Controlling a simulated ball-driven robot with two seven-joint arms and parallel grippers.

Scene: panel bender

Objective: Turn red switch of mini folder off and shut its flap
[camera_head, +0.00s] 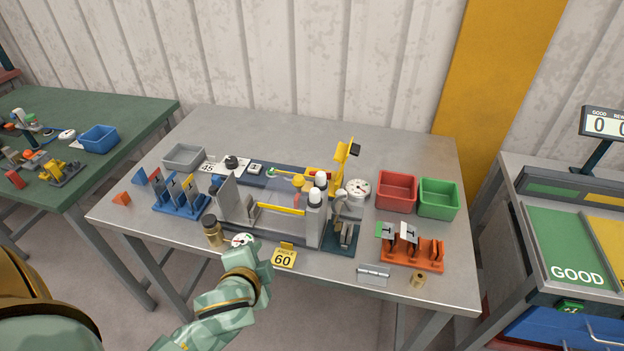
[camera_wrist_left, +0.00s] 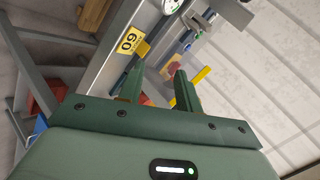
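The mini folder (camera_head: 275,215) stands mid-table, with a yellow bar along its front and a pale upright plate at its left end. A yellow flap (camera_head: 341,156) with a dark part on top stands raised at its back right. A small red part (camera_head: 321,178), perhaps the switch, shows below it beside the grey-white cylinders; its position is too small to tell. My left gripper (camera_head: 256,259) is low at the table's front edge, apart from the folder. In the left wrist view its two fingers (camera_wrist_left: 160,80) are spread with nothing between them. My right gripper is not in view.
A yellow 60 tag (camera_head: 284,259) and a brown jar (camera_head: 212,231) stand near the front edge. A blue rack (camera_head: 178,205) is left of the folder. Red (camera_head: 397,176) and green (camera_head: 438,184) bins and an orange rack (camera_head: 412,252) stand right.

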